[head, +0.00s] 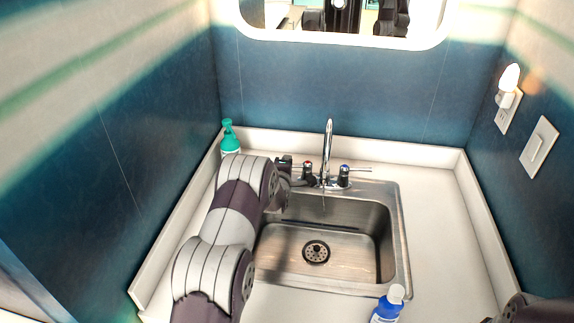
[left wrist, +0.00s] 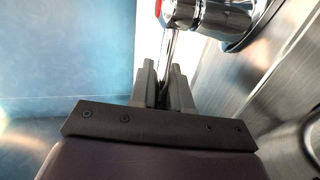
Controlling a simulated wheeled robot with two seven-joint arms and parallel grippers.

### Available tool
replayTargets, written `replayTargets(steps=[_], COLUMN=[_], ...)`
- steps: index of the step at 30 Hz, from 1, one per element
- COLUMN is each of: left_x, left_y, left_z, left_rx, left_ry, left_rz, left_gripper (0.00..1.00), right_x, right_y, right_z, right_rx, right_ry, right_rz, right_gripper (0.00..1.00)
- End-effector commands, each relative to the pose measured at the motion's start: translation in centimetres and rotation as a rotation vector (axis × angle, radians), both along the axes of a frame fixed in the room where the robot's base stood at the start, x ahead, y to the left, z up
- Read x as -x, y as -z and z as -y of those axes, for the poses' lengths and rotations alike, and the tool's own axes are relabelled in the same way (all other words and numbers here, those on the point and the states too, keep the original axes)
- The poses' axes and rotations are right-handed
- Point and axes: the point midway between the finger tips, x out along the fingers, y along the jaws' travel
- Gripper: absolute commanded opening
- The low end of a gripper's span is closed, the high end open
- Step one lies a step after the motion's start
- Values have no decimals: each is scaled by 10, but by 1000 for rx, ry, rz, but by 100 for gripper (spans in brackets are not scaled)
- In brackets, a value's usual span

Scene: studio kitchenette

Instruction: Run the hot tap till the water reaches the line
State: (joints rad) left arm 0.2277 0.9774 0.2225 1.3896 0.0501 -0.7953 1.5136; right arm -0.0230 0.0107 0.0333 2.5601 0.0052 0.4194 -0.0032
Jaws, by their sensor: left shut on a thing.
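The hot tap, with a red mark, stands left of the spout (head: 329,140); its hub (head: 307,168) also shows in the left wrist view (left wrist: 200,12). My left gripper (head: 287,169) is at its left side. In the left wrist view my gripper's fingers (left wrist: 163,82) are shut on the thin metal tap lever (left wrist: 170,48). The steel sink (head: 400,235) shows its drain (head: 316,252) and floor. A dark line (head: 335,224) runs along the back of the basin. A faint thin streak hangs below the spout; I cannot tell if it is running water. My right gripper is not in view.
The cold tap (head: 344,174), with a blue mark, stands right of the spout. A blue bottle with a white cap (head: 388,306) stands at the sink's front edge. The counter to the right (head: 440,225) is clear.

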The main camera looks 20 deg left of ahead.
Motion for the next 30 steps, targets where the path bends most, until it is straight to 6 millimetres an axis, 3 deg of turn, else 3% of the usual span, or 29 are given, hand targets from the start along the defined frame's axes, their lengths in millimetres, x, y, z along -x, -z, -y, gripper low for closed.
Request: replayTargets(steps=[6,18,30], left_x=[11,27,34], left_y=[4,3,2], left_z=[9,24,34], left_rx=[0,0,1], left_ry=[-199,-549,-754], left_rz=[-1,-1,-2], left_gripper=[0,0,0], right_x=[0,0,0], right_y=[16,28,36], right_z=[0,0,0], right_rx=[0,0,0], right_ry=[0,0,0], right_rz=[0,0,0], right_gripper=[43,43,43])
